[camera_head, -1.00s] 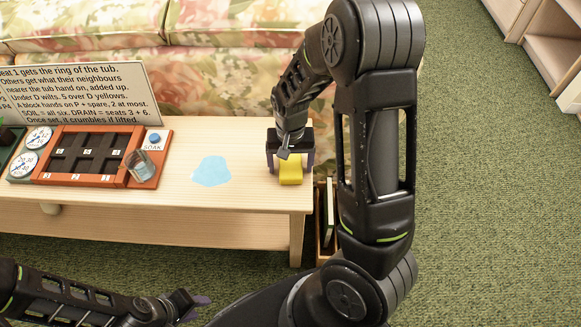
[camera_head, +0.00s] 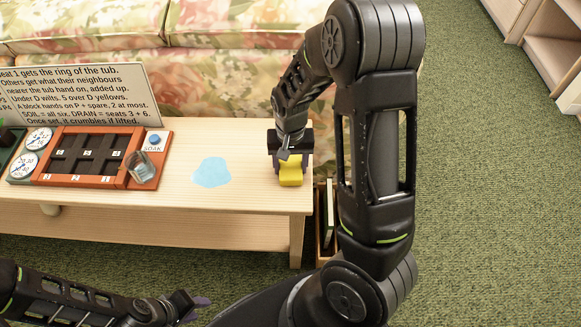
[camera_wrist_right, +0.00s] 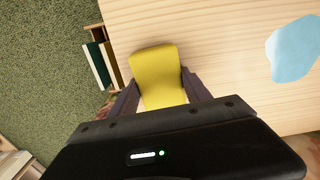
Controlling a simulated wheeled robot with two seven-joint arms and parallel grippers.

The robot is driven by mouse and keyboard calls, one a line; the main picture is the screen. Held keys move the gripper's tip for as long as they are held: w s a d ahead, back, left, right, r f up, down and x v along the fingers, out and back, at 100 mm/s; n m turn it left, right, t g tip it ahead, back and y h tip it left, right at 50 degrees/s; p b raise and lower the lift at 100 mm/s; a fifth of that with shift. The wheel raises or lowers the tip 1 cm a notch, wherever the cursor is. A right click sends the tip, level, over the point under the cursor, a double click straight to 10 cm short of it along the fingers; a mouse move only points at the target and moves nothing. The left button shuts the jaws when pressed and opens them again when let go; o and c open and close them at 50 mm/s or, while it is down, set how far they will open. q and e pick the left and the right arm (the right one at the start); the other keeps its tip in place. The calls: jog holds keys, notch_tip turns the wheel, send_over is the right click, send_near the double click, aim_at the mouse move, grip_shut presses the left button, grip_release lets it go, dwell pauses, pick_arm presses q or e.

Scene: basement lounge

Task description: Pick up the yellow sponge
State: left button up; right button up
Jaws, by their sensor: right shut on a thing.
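The yellow sponge (camera_head: 291,177) is at the right end of the pale wooden table (camera_head: 240,200). My right gripper (camera_head: 290,166) points down over it and is shut on it. The right wrist view shows the sponge (camera_wrist_right: 158,72) between the two dark purple fingers (camera_wrist_right: 160,97), its near part hidden by the gripper body. I cannot tell whether the sponge is clear of the tabletop. My left gripper (camera_head: 199,303) is low at the front, away from the table; whether it is open or shut does not show clearly.
A light blue patch (camera_head: 212,172) lies left of the sponge. Further left are an orange-brown tray (camera_head: 116,183) with dark slots, dials, a glass (camera_head: 141,166) and a sign (camera_head: 75,95). A floral sofa (camera_head: 220,75) stands behind. Books (camera_wrist_right: 98,64) stand beside the table end.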

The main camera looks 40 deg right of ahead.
aim_at(291, 165)
jog(key=c, duration=0.5)
notch_tip(291, 165, up, 10)
jog(key=shift+r+p, duration=0.1)
jog(key=shift+p, duration=1.05)
